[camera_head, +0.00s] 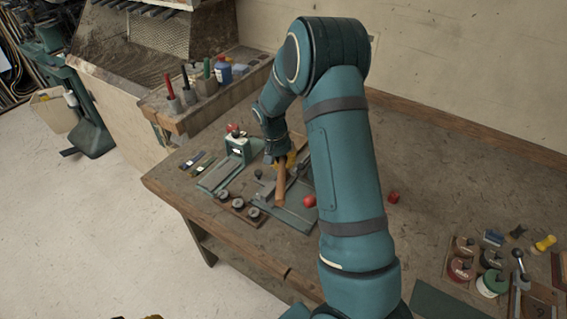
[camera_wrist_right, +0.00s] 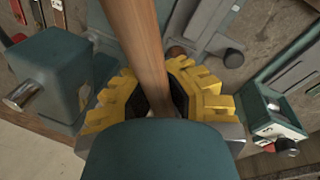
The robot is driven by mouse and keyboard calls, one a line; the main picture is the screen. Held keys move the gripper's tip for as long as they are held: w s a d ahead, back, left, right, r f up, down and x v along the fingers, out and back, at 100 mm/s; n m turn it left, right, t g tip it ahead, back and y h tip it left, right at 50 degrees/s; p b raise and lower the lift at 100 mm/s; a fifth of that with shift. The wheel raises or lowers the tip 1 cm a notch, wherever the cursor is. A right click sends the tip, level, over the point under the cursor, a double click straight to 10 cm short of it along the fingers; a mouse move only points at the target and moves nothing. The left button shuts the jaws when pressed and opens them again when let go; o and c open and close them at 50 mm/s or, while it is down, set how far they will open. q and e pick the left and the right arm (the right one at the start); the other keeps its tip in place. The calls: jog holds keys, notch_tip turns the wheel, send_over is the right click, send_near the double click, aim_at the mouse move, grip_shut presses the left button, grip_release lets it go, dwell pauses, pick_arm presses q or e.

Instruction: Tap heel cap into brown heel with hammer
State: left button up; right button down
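My right gripper (camera_head: 283,161) is over the bench fixtures with its yellow fingers around a wooden handle (camera_head: 281,186), seemingly the hammer's. In the right wrist view, my right gripper (camera_wrist_right: 155,95) is shut on this handle (camera_wrist_right: 140,40), one finger on each side. The handle slants down in the head view; I cannot make out the hammer's head. A small brown rounded piece (camera_wrist_right: 177,52) shows behind the right finger in the wrist view; I cannot tell whether it is the heel. I cannot make out the heel cap. Yellow bits at the head view's bottom edge may be my left gripper (camera_head: 152,317).
A grey-green fixture (camera_head: 238,146) and several round dials (camera_head: 237,203) stand close to the gripper. Tins (camera_head: 461,268) stand at far right. The bench between cube and tins is clear.

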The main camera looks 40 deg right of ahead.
jog(key=shift+w+d, duration=0.1)
jog(key=shift+d, duration=0.05)
notch_tip(320, 180, down, 6)
jog(key=b, duration=0.4)
jog(key=shift+r, duration=0.15)
dwell(0.5)
notch_tip(320, 180, up, 5)
jog(key=p, duration=0.3)
jog(key=shift+f, duration=0.2)
jog(key=shift+d, duration=0.15)
